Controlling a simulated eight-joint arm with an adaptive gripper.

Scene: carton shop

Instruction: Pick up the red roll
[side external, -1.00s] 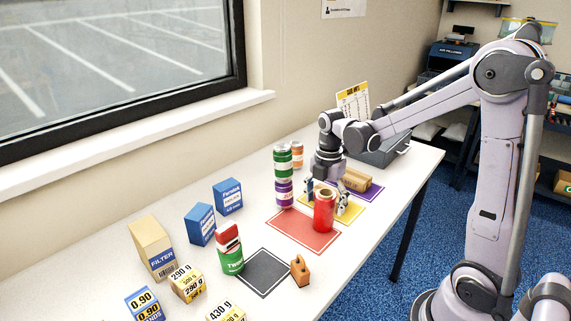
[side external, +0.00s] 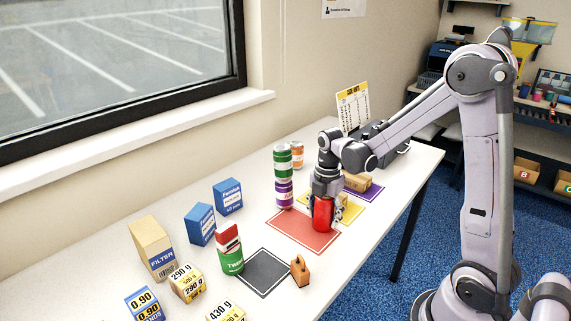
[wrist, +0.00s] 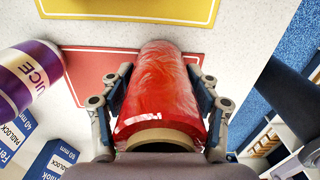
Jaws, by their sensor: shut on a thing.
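The red roll (side external: 322,214) stands upright on the right part of the red mat (side external: 291,234) in the side view. My gripper (side external: 325,203) is above it, pointing down, with its fingers around the roll's sides. In the wrist view the red roll (wrist: 162,92) lies between the two fingers of my gripper (wrist: 163,108), one pressed on each side. The roll's hollow end faces the wrist camera. In the side view my gripper hides the top of the roll.
Stacked green and purple cans (side external: 283,177) stand left of my gripper, with an orange can (side external: 297,154) behind. A tan carton (side external: 357,183) lies on the purple mat (side external: 373,191). A yellow mat (side external: 352,210) is beside the roll. A green and red container (side external: 230,255) stands by the black mat (side external: 262,272).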

